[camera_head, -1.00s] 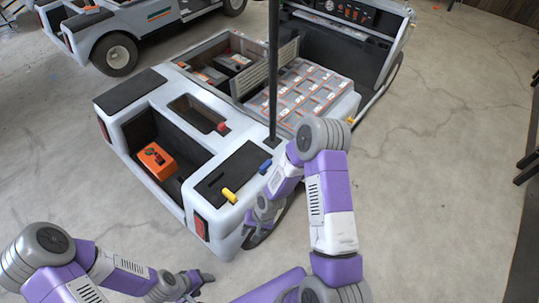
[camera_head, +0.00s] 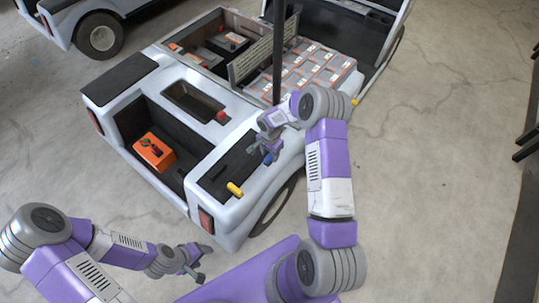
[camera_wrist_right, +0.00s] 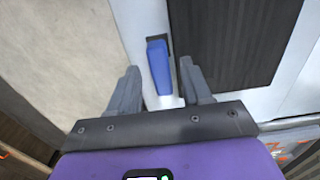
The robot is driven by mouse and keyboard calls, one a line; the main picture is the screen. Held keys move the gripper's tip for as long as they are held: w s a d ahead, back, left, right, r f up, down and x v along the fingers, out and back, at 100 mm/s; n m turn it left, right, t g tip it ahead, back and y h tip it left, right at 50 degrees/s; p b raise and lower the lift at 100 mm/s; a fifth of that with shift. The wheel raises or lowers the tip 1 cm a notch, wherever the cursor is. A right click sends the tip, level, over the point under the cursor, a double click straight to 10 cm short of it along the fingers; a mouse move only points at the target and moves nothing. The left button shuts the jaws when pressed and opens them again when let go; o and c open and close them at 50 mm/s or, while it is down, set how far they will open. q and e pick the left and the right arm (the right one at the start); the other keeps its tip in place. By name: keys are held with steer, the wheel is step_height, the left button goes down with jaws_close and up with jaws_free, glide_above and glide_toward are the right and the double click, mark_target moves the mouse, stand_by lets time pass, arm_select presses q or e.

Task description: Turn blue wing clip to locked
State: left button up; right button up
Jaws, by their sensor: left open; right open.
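The blue wing clip (camera_head: 268,158) is on the cart's white rear side, beside a dark panel. In the right wrist view the blue clip (camera_wrist_right: 158,66) points nearly straight down the picture, slightly tilted, ahead of and between the fingertips. My right gripper (camera_head: 268,143) is open just above the clip; its two fingers also show in the right wrist view (camera_wrist_right: 160,85) with the clip's lower end between them. I cannot tell whether they touch it. My left gripper (camera_head: 196,265) is open and empty, low in front of the cart's rear corner.
A yellow clip (camera_head: 235,189) sits near the same dark panel (camera_head: 222,170). A dark upright post (camera_head: 278,60) rises close to my right arm. An orange box (camera_head: 154,151) lies in the rear recess, and a red knob (camera_head: 221,116) stands beyond it.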

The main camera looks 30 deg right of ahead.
steer(key=shift+f, duration=0.5)
steer(key=shift+c, duration=0.3)
jaws_close()
